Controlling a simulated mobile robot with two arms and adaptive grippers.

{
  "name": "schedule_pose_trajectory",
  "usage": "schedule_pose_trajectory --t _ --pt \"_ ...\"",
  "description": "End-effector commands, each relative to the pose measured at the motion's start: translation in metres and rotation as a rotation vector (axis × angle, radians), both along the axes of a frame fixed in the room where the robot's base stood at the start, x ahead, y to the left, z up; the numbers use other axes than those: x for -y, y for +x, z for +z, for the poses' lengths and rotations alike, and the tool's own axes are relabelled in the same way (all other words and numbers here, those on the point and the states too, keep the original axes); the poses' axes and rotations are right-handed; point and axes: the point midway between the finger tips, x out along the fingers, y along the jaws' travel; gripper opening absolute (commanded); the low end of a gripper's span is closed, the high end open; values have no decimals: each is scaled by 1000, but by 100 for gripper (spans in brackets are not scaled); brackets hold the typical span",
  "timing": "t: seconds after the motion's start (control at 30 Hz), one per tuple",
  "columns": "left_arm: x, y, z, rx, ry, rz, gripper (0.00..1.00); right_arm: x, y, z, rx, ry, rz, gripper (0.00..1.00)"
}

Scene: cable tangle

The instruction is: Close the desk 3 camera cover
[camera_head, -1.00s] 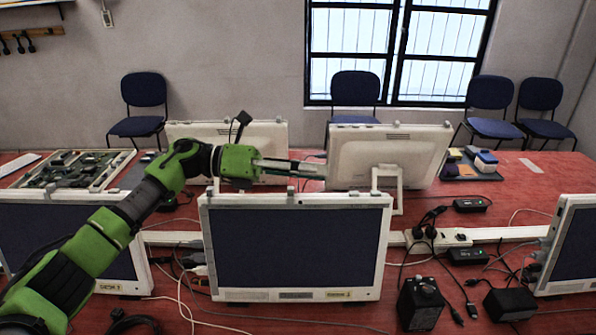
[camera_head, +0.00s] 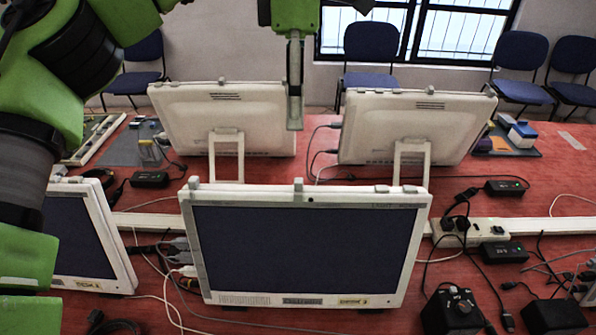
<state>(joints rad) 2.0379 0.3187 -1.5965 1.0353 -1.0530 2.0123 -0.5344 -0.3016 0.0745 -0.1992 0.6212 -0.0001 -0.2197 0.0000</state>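The monitor (camera_head: 300,250) in the middle front has a dark screen in a white frame. Its yellow label (camera_head: 354,301) is too small to read surely. A small grey tab, the camera cover (camera_head: 298,185), stands on its top edge. The dark camera lens (camera_head: 310,199) shows uncovered just right of and below the tab. My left gripper (camera_head: 294,124) points down above the tab, with a visible gap in the picture. Its fingers are seen edge-on, so their opening is unclear. My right gripper is not in view.
Two white monitors, back left (camera_head: 225,125) and back right (camera_head: 415,130), stand behind, seen from the rear. Another monitor (camera_head: 85,240) stands at left, partly behind my arm. A power strip (camera_head: 480,231), cables and black boxes (camera_head: 455,310) lie at right.

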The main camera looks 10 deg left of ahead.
Motion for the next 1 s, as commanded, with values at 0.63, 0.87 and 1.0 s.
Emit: schedule_pose_trajectory --t 0.63,0.87,1.0 --pt "5 -23 -112 1 -3 2 32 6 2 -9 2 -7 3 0" --pt "5 -24 -118 1 -5 2 32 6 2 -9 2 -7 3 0" --pt "5 -24 -118 1 -5 2 32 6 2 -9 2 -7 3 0"
